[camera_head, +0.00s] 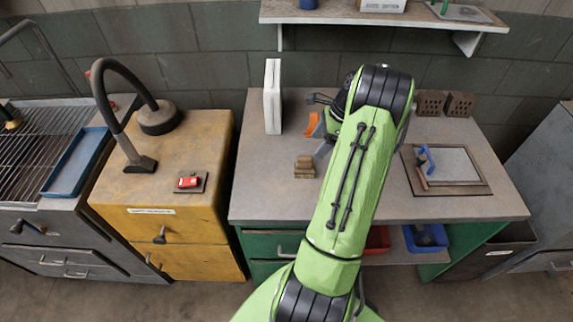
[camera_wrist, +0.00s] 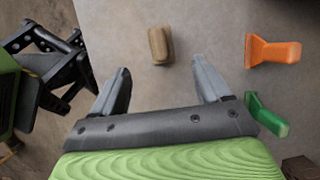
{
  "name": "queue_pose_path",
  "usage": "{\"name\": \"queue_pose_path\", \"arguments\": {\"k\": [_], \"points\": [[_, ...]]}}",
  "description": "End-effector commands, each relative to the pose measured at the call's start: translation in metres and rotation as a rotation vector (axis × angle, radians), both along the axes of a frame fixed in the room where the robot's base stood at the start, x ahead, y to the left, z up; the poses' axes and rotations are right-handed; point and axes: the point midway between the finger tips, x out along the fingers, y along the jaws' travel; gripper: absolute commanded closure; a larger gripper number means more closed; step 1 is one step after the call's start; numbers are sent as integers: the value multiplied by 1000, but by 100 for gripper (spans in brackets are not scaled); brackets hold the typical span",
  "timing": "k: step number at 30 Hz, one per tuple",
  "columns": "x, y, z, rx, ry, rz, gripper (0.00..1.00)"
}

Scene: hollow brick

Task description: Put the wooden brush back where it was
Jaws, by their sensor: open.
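A small brown wooden block-like piece, which looks like the wooden brush (camera_head: 305,167), lies on the grey worktop (camera_head: 262,195), left of my arm. In the wrist view the brush (camera_wrist: 160,45) lies beyond my fingertips, roughly centred between them, with a gap. My gripper (camera_wrist: 160,76) is open with nothing between its fingers. In the head view my forearm hides most of the gripper; a grey finger shows just right of the brush.
An orange tool (camera_wrist: 272,50) and a green-handled tool (camera_wrist: 266,115) lie to the right in the wrist view. A white slab (camera_head: 272,96) stands at the back left. The front left worktop is clear.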

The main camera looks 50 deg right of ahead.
Motion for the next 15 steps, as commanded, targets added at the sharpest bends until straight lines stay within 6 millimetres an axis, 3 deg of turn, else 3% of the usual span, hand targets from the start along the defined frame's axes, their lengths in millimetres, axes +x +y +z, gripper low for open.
{"name": "queue_pose_path", "arguments": {"k": [2, 5, 8, 10, 13, 15], "points": [[3, 2, 2, -7, -2, 13, 24], [22, 27, 29, -72, -18, 147, 24], [50, 84, 78, -204, -51, 427, 24], [60, 133, 111, -305, -79, 650, 24], [57, 201, 149, -445, -126, 961, 24], [44, 246, 170, -543, -163, 1177, 24]]}}
